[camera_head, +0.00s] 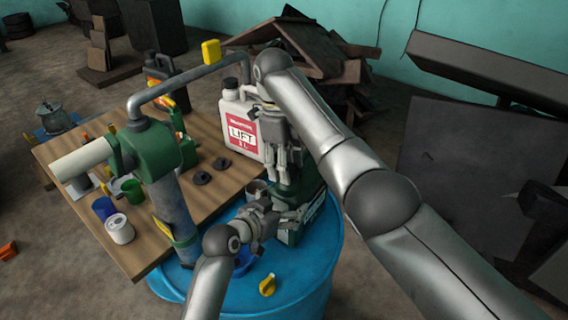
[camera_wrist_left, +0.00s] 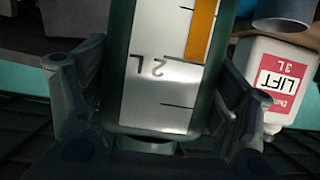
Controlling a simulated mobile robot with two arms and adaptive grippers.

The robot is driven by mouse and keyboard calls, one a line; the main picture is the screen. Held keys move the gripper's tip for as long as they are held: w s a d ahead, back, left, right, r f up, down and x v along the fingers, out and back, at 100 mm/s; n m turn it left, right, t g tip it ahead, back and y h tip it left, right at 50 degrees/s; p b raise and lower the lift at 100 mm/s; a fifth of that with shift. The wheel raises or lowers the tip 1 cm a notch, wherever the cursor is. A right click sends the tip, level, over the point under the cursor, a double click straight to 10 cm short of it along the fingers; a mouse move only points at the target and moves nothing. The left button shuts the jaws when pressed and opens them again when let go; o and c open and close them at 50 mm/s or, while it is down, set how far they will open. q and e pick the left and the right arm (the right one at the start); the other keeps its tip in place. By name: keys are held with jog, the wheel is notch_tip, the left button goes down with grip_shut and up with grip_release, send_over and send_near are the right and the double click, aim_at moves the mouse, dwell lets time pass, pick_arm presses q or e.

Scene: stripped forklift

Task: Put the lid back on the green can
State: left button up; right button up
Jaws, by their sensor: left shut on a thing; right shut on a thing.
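The green can (camera_head: 292,236), dark green with a pale label, is on the blue drum and partly hidden by my grippers. My left gripper (camera_head: 291,214) is shut on it, its fingers at both sides.
The blue drum (camera_head: 300,285) bears a yellow cap (camera_head: 267,285). To the left, the wooden table (camera_head: 150,245) holds a white LIFT bottle (camera_head: 243,130), cups and dark discs (camera_head: 200,177). A green post with a grey pipe (camera_head: 165,180) stands close to my left arm.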

jog(key=shift+w+d, duration=0.1)
jog(key=shift+d, duration=0.1)
dwell(0.7)
jog(key=o, duration=0.7)
jog(key=shift+w+a, duration=0.1)
jog(key=shift+a, duration=0.1)
jog(key=shift+r, duration=2.2)
jog(key=shift+c, duration=0.3)
